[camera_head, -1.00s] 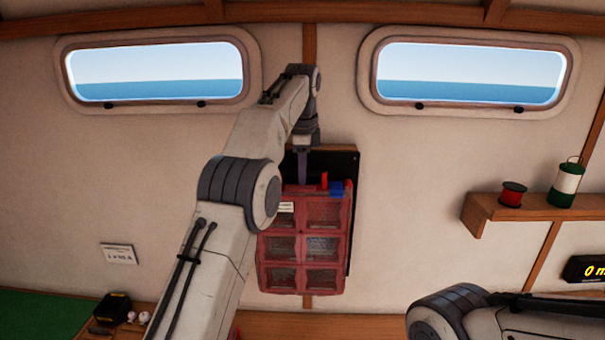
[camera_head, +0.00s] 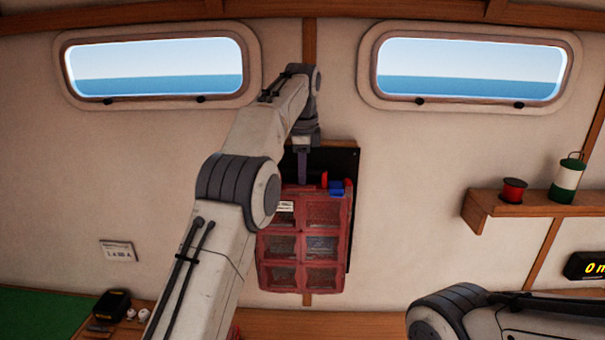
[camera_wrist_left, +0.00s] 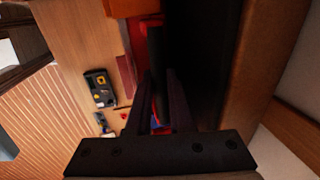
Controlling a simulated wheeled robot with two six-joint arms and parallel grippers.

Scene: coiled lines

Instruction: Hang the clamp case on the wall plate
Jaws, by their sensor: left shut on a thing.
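The clamp case (camera_head: 303,243) is a red box with several windowed compartments. In the head view it hangs upright in front of the dark wall plate (camera_head: 343,163), covering most of it. My left gripper (camera_head: 303,180) reaches down from above and is shut on the top of the case, beside red and blue parts there. In the left wrist view the fingers (camera_wrist_left: 162,105) point down alongside the dark plate (camera_wrist_left: 200,60), with red and blue showing between them. Whether the back of the case touches the plate is hidden. My right gripper is out of view.
A wooden shelf (camera_head: 540,205) with a red spool (camera_head: 513,191) and a green-white canister (camera_head: 567,178) is at the right. Below are a wooden bench top (camera_head: 270,325) and small dark items (camera_head: 112,305). The wall between plate and shelf is clear.

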